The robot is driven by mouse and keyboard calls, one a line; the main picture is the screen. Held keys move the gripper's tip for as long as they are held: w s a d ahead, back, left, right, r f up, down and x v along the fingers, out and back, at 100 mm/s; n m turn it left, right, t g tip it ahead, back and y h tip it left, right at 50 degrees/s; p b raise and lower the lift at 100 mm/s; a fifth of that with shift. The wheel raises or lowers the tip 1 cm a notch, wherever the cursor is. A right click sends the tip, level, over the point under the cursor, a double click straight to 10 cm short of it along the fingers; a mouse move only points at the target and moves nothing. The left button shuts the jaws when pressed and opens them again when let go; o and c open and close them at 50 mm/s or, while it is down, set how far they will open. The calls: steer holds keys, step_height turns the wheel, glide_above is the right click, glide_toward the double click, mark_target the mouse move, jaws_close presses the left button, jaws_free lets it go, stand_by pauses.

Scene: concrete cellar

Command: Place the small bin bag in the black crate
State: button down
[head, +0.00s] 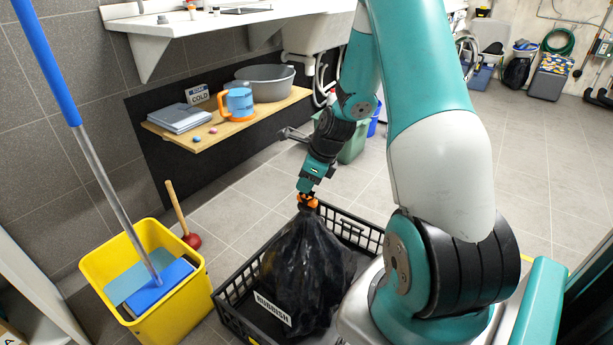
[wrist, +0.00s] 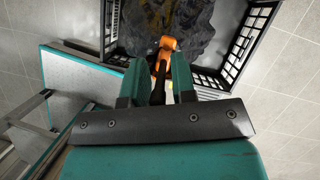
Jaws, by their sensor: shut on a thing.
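The small bin bag (head: 308,262) is black with an orange tie at its neck. It hangs upright inside the outline of the black crate (head: 231,291), which stands on the floor with a "RUBBISH" label on its wall. My gripper (head: 308,198) is above the crate, shut on the bag's neck at the orange tie. In the wrist view, my gripper (wrist: 160,82) holds the neck, and the bag (wrist: 165,22) spreads below it between the crate's walls (wrist: 240,45). Whether the bag's underside touches the crate floor is hidden.
A yellow mop bucket (head: 180,309) with a blue-handled mop stands left of the crate, with a plunger (head: 182,215) behind it. A green bin (head: 352,146) stands behind my arm.

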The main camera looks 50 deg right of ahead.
mark_target(306, 197)
steer(key=shift+f+b, duration=0.4)
steer(key=shift+f, duration=1.1)
steer(key=c, duration=0.9)
jaws_free()
steer(key=shift+c, duration=0.2)
